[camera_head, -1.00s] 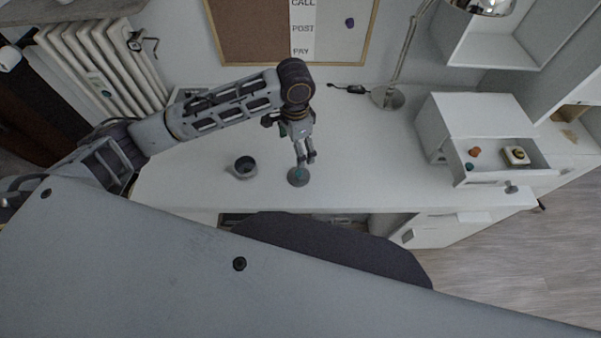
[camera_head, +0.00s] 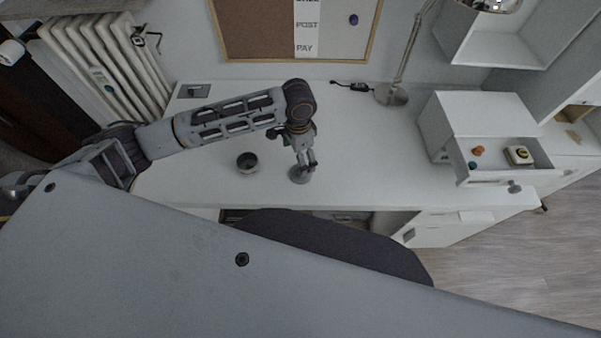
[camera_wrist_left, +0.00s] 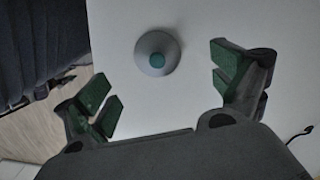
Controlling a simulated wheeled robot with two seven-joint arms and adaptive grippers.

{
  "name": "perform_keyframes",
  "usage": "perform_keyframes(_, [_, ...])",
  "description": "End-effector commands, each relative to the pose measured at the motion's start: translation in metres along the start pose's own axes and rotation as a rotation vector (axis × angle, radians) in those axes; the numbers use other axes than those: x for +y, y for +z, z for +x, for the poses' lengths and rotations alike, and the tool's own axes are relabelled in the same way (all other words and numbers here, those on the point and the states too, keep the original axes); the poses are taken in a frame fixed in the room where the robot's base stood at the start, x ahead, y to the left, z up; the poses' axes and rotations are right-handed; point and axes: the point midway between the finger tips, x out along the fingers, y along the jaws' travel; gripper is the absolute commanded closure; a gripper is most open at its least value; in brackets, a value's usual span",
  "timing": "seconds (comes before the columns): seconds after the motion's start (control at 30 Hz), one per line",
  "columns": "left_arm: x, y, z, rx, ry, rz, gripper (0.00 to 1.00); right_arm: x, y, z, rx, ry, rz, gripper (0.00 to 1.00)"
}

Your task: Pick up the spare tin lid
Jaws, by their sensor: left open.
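The tin lid (camera_head: 300,175) is a small round grey disc on the white desk, near its front edge. In the left wrist view the lid (camera_wrist_left: 145,46) shows a teal knob at its centre and lies ahead of the fingers, roughly in line with the gap. My left gripper (camera_head: 308,165) points down just above the lid. In the wrist view the left gripper (camera_wrist_left: 165,88) is open, with green finger pads apart and nothing between them. My right gripper is not in view.
A dark grey cup (camera_head: 247,169) stands left of the lid. A small cabinet with an open drawer (camera_head: 487,180) holding small items stands at the right. A desk lamp (camera_head: 391,96) stands behind. A dark chair (camera_head: 340,240) is at the front edge.

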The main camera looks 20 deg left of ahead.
Motion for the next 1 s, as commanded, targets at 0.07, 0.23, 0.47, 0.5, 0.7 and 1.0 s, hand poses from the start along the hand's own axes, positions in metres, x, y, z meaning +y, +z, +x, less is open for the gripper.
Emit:
perform_keyframes(0.07, [0.0,0.0,0.011,0.0,0.001,-0.001,0.05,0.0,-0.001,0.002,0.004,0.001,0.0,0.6])
perform_keyframes(0.23, [0.0,0.0,0.022,0.0,0.0,0.0,0.05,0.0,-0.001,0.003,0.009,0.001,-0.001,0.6])
perform_keyframes(0.47, [0.0,0.0,0.024,0.001,0.0,0.0,0.05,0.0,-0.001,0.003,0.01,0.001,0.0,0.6])
perform_keyframes(0.5, [0.0,0.0,0.024,0.001,0.0,0.0,0.05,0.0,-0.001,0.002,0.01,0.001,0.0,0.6])
perform_keyframes(0.7, [0.001,-0.001,0.027,0.001,0.0,0.0,0.05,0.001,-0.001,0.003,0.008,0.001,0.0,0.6])
perform_keyframes(1.0, [0.005,-0.002,0.055,-0.001,0.0,0.0,0.05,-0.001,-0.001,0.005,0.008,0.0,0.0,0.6])
